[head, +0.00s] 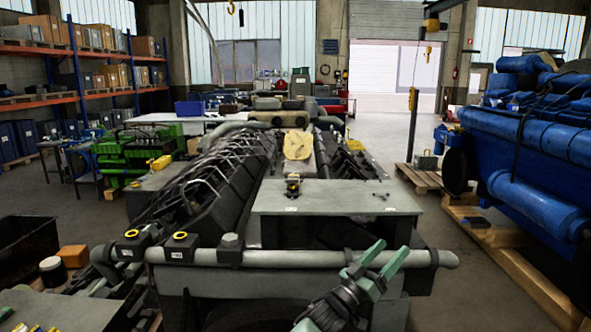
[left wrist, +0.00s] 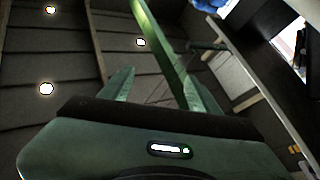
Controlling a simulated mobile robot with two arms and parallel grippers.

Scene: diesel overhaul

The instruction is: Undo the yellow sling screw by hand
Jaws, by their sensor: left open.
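Small black fittings with yellow tops show in the head view. One (head: 293,186) stands on the grey plate on the engine, and two more, a left one (head: 131,240) and a right one (head: 180,245), sit at the front left by the thick grey pipe. I cannot tell which is the sling screw. My left gripper (head: 391,249) is open and empty, in front of the engine's right half, apart from all three. Its green fingers also show in the left wrist view (left wrist: 158,85), with no fitting between them. My right gripper is out of view.
The thick grey pipe (head: 300,257) crosses the engine's front. The grey plate (head: 345,198) is mostly bare, with a few small dark parts at its right. A blue engine (head: 530,150) stands on wooden beams at the right. Dark bin (head: 30,245) at the left; floor between the engines is open.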

